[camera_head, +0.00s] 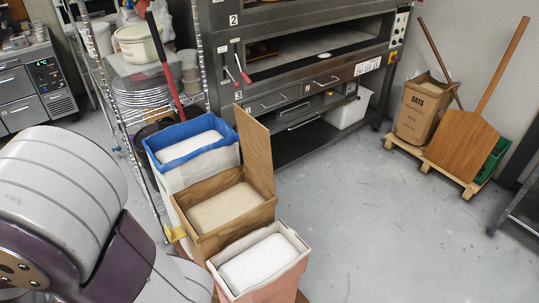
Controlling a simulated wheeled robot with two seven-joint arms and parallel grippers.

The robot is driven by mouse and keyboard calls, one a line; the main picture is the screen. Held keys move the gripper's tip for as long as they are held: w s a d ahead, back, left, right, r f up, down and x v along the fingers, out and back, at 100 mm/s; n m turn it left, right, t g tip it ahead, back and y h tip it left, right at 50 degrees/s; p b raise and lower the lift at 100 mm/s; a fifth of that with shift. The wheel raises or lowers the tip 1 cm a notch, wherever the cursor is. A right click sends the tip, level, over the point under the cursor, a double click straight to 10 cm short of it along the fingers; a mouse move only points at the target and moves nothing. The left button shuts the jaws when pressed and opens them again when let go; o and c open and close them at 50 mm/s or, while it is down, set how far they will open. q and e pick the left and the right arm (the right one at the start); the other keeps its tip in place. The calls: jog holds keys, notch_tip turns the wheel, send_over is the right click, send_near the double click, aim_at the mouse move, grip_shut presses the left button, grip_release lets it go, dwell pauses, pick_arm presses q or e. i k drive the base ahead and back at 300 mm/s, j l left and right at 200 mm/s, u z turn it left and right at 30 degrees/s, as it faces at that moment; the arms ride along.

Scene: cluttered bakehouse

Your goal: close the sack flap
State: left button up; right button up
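A brown open-topped sack (208,238) stands in the middle of a row of three. Its stiff brown flap (255,150) stands nearly upright along the far right edge. Pale contents show inside the opening, and the top is uncovered. My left arm fills the lower left of the picture, but its gripper is not visible. My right gripper and arm are not in view. Nothing of mine is seen touching the flap.
A blue-rimmed sack (199,170) stands behind and a pink sack (281,288) in front, both open. A wire rack (107,92) is at left and a deck oven (310,88) behind. An OATS sack (410,122) and wooden peel (464,146) stand right.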

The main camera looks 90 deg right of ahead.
aim_at(254, 137)
jog(key=k+l+z, duration=0.25)
jog(key=k+l, duration=0.15)
jog(key=k+l+z, duration=0.2)
jog(key=k+l, duration=0.2)
jog(key=k+l+z, duration=0.25)
jog(key=l, duration=0.35)
jog(key=l+z, duration=0.1)
jog(key=l, duration=0.3)
jog(key=i+l+z, duration=0.1)
jog(key=l, duration=0.3)
jog(key=i+l, duration=0.1)
jog(key=l, duration=0.25)
jog(key=i+l+z, duration=0.15)
jog(key=l, duration=0.25)
jog(key=l+z, duration=0.1)
jog(key=l, duration=0.3)
jog(key=i+l+u, duration=0.15)
jog(key=l+u, duration=0.15)
jog(key=l, duration=0.3)
jog(key=l+u, duration=0.35)
jog(key=l, duration=0.2)
